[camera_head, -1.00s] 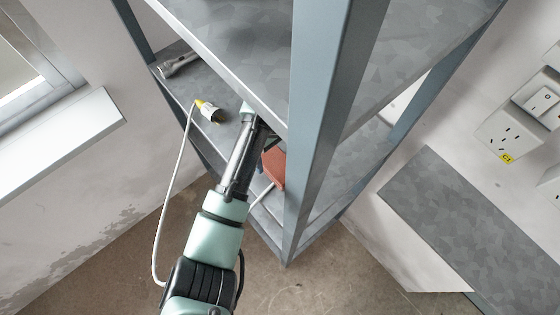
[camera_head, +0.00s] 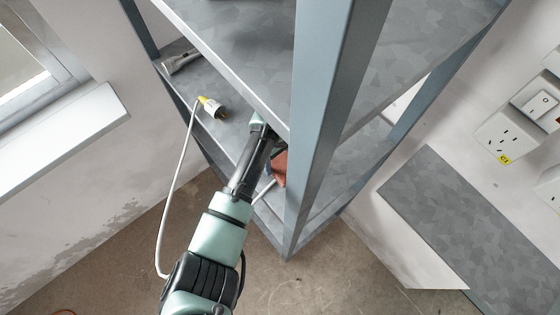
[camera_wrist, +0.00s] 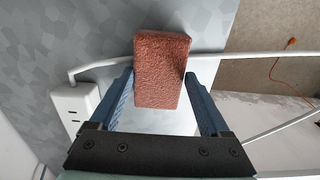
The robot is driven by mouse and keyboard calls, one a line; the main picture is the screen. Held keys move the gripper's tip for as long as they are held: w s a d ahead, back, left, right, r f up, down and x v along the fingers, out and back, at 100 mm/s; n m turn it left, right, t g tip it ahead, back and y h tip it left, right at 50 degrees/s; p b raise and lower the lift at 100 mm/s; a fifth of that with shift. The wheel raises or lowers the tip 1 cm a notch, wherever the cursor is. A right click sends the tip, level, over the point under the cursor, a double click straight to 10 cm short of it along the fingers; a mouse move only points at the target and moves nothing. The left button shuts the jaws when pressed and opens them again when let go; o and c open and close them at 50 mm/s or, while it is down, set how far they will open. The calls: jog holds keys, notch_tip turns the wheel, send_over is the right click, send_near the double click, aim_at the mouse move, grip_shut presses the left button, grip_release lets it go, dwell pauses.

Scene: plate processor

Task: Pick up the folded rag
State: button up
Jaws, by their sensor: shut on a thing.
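The folded rag (camera_wrist: 160,85) is a thick, reddish-brown, rough-textured block. In the wrist view it stands between the two blue fingers of my gripper (camera_wrist: 160,76), which is shut on it. Its far end reaches beyond the fingertips. In the head view the rag (camera_head: 280,168) shows as a small reddish patch beside the shelf's front post, partly hidden by the post and my arm. My fingers are mostly hidden there.
A grey shelf unit (camera_head: 318,130) surrounds my wrist, with its upper board above and its post to the right. A flashlight (camera_head: 181,62) and a yellow-and-white plug (camera_head: 213,108) lie on the left. A white power strip (camera_wrist: 75,103) and cable are near the rag.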

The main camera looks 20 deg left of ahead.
aim_at(278, 164)
jog(key=shift+r, duration=0.2)
jog(key=shift+r, duration=0.2)
jog(key=shift+s+a+r+b, duration=0.1)
jog(key=shift+s+r+b, duration=0.1)
jog(key=shift+r+b, duration=0.35)
jog(key=shift+s+a+r+b, duration=0.15)
jog(key=shift+r+b, duration=0.15)
jog(key=shift+r, duration=0.4)
jog(key=s+a, duration=0.9)
jog(key=s, duration=0.5)
jog(key=shift+s+a, duration=0.15)
jog(key=shift+a, duration=0.1)
jog(key=shift+r, duration=0.1)
